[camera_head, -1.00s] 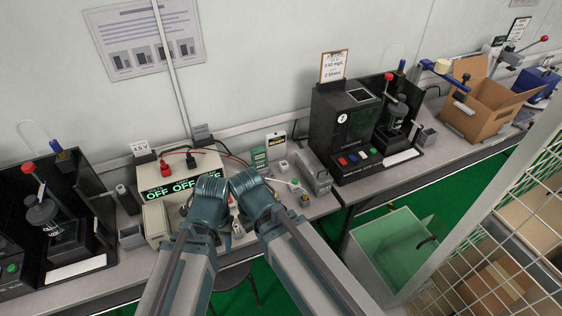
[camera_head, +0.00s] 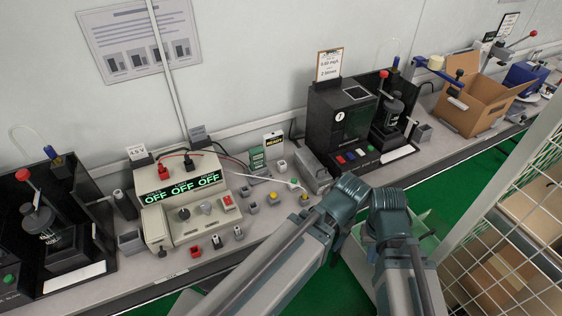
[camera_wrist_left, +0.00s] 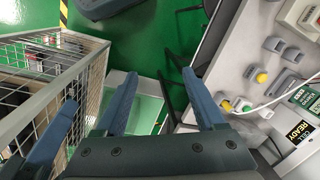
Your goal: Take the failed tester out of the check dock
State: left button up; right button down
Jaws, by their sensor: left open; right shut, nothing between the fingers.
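Black stations with red-knobbed lever clamps stand at the right (camera_head: 395,120) and left (camera_head: 50,225) of the bench; which one is the check dock, I cannot tell. Each clamp stands over a dark, cup-like unit. Whether a tester sits in either is too small to tell. My left gripper (camera_wrist_left: 160,74) is open and empty in the left wrist view, over the green floor beside the bench. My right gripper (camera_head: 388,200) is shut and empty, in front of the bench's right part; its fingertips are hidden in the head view.
A beige power unit (camera_head: 183,200) reading OFF stands left of centre. Small knobs and blocks lie beside it, near a READY sign (camera_head: 274,139). A cardboard box (camera_head: 475,105) is at the far right. A wire mesh cage (camera_head: 510,215) stands at the lower right.

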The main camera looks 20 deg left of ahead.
pick_arm(q)
jog(key=o, duration=0.4)
jog(key=w+a+f+n+t+b, duration=0.1)
jog(key=w+a, duration=0.1)
jog(key=w+a+f+n+y+b, duration=0.1)
jog(key=w+a, duration=0.1)
jog(key=w+a+n+t+y+b, duration=0.1)
jog(key=w+a+n, duration=0.1)
jog(key=a, duration=0.1)
jog(key=shift+w+f+t+b, duration=0.1)
jog(key=shift+f+t+b, duration=0.2)
jog(key=shift+f, duration=0.1)
jog(key=shift+c, duration=0.2)
jog(key=n+t+y+b, duration=0.6)
jog(key=n+y+b, duration=0.1)
jog(key=n, duration=0.2)
send_near(258, 152)
jog(key=b+x, duration=0.2)
jog(key=x, duration=0.1)
jog(key=b+x, duration=0.1)
jog(key=x, duration=0.1)
jog(key=shift+s+a+f, duration=0.25)
jog(key=shift+f, duration=0.05)
jog(key=shift+w+a+f, duration=0.15)
jog(key=shift+w+a, duration=0.15)
jog(key=shift+a, duration=0.15)
